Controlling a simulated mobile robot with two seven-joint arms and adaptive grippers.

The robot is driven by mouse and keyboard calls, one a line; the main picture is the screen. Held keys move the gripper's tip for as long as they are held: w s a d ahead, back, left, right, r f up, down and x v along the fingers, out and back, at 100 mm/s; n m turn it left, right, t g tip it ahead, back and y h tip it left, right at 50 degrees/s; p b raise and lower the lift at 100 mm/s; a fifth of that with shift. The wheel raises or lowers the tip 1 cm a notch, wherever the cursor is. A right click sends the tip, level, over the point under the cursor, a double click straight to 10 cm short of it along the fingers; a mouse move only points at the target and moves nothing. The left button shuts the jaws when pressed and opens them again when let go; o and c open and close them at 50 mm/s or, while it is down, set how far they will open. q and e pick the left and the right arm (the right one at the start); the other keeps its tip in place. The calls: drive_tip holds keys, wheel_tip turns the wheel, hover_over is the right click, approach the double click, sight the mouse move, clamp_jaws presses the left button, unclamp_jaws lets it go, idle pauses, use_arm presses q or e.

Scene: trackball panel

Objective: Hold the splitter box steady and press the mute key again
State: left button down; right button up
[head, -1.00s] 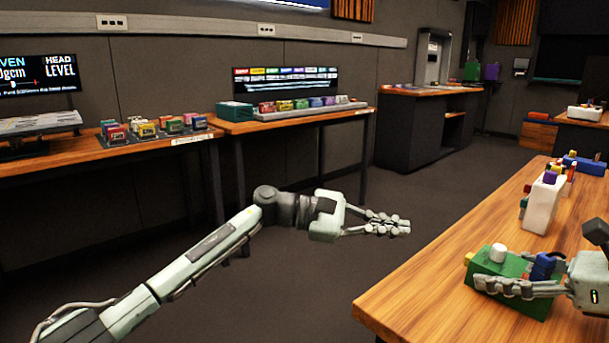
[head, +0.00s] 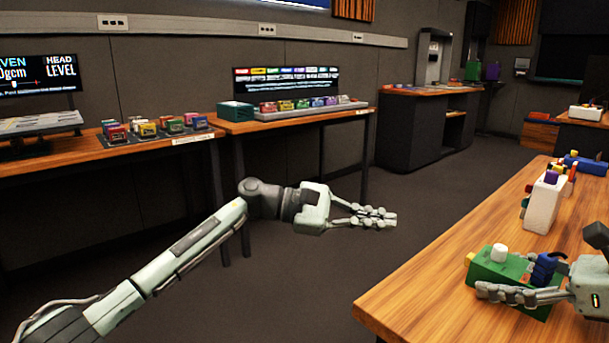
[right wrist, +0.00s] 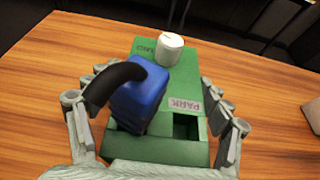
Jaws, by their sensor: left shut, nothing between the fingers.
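The green splitter box (head: 497,268) lies on the wooden table at the right. It has a white round knob (head: 499,253), a yellow piece (head: 470,258) at its left end, and a blue plug (head: 544,266) with a black cable. In the right wrist view the box (right wrist: 150,147) shows a PARK label beside an empty slot. My right gripper (right wrist: 155,80) has its fingers along both sides of the box and appears closed on it. My left gripper (head: 375,216) is shut and empty in the air, left of the table and apart from the box. I cannot tell which part is the mute key.
A white box (head: 543,203) with a purple top stands behind the green box, with more coloured items beyond. The table (head: 420,297) is bare left of the green box. Benches with coloured blocks (head: 297,104) line the back wall. Open floor lies under my left arm.

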idle(0.3)
drive_tip(key=shift+d+r, duration=0.15)
drive_tip(key=v, duration=1.1)
drive_tip(key=shift+s+d, duration=0.2)
drive_tip(key=shift+s, duration=0.15)
drive_tip(key=shift+o, duration=0.6)
drive_tip(key=shift+o, duration=1.1)
